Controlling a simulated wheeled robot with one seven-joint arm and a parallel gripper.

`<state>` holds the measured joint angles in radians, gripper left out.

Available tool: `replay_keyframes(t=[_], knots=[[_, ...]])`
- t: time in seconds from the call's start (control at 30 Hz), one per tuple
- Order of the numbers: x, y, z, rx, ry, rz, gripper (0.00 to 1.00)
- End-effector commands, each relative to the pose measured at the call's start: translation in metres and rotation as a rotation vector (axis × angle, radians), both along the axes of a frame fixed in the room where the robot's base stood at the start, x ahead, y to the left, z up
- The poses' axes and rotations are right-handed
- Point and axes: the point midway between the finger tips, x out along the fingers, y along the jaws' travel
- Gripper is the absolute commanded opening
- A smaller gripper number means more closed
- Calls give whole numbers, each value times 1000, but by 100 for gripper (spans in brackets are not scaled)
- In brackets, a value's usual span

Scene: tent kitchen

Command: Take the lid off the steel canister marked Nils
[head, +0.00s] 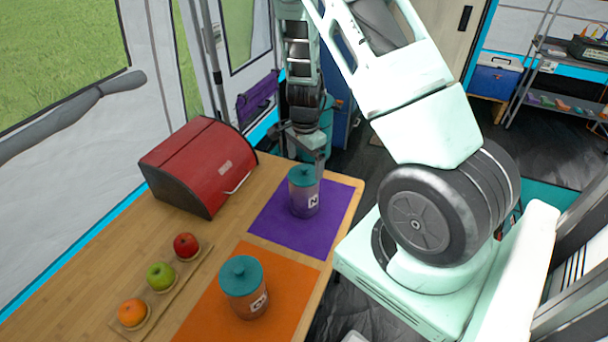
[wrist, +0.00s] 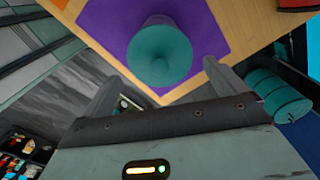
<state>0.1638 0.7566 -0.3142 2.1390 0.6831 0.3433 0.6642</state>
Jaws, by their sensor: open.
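The canister (head: 304,202) with a white label reading "N" stands upright on a purple mat (head: 270,225). Its shiny body mirrors the mat's purple. Its round teal lid (head: 302,174) with a small knob sits on top. In the wrist view the lid (wrist: 158,52) shows from above and hides most of the body. My gripper (head: 306,150) is just above and behind the canister in the head view. In the wrist view its fingers (wrist: 160,84) are open and apart, with the lid beyond and between them. Nothing is held, and I cannot tell whether a finger touches the lid.
A similar teal-lidded canister (head: 246,300), labelled with a "G", stands on an orange mat (head: 205,305). A red bread box (head: 195,165) stands at the left. A wooden fruit tray (head: 178,294) holds an apple, a green apple and an orange. The table's right edge is close to the purple mat.

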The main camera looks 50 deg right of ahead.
Motion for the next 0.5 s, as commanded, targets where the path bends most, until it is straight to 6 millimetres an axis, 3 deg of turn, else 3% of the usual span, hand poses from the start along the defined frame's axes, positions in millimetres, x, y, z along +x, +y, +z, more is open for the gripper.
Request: replay_keyframes(t=[0.2,0.5], knots=[[-1,-1,-29,0,3,0,96],[0,-1,-34,0,1,0,96]])
